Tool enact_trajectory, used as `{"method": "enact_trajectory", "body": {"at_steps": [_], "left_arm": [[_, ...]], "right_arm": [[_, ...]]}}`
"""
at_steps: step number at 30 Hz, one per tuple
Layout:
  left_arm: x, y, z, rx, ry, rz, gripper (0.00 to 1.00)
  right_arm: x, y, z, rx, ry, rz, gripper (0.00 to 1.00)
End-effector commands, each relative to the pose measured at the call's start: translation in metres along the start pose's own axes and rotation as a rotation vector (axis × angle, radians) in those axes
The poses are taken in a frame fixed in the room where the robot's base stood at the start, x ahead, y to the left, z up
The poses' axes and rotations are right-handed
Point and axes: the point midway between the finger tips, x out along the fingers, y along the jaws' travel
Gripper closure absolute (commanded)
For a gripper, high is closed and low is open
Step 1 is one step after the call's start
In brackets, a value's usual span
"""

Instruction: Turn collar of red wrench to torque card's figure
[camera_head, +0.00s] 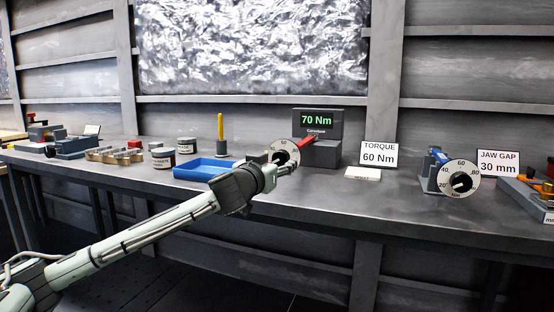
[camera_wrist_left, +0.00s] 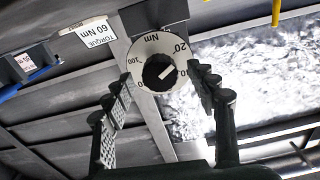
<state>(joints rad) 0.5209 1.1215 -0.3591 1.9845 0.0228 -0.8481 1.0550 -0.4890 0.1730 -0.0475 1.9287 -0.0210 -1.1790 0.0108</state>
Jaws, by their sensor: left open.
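The red wrench (camera_head: 304,144) lies against the dark tester, whose green display (camera_head: 317,120) reads 70 Nm. Its white scale dial (camera_head: 285,147) faces me, partly hidden by my left gripper (camera_head: 283,167). In the left wrist view the dial (camera_wrist_left: 148,48) appears upside down, with a dark collar (camera_wrist_left: 157,74) bearing a white mark at its centre. The fingers of my left gripper (camera_wrist_left: 161,84) are spread on either side of the collar, with no clear contact visible. The torque card (camera_head: 379,154) reads 60 Nm. My right gripper is out of view.
A blue wrench with its own dial (camera_head: 460,184) and a JAW GAP 30 mm card (camera_head: 498,163) stand to the right. A pale block (camera_head: 363,173) lies before the torque card. A blue tray (camera_head: 202,169), jars and a yellow-handled tool (camera_head: 220,127) are left.

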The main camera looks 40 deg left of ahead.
Motion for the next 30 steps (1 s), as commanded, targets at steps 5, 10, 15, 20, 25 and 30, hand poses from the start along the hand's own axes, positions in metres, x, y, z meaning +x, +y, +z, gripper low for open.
{"method": "enact_trajectory", "body": {"at_steps": [5,10,15,20,25,30], "left_arm": [[0.0008,0.0004,0.0006,0.001,0.0,0.001,0.42],[0.0006,0.0002,0.0005,0.001,0.0,0.001,0.56],[0.0005,0.0002,0.0004,0.001,0.0,0.0,0.77],[0.0005,0.0001,0.0003,0.001,0.0,0.0,0.92],[0.0004,0.0001,0.0,0.013,0.0,0.0,0.92],[0.0005,-0.0001,-0.001,0.069,0.0,0.0,0.92]], "right_arm": [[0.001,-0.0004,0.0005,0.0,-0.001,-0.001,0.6],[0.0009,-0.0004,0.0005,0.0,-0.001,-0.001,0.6],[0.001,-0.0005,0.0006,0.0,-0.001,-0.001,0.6],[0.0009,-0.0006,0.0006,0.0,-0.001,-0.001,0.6],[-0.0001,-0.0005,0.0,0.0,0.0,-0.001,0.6],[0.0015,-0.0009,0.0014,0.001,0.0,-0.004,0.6]]}}
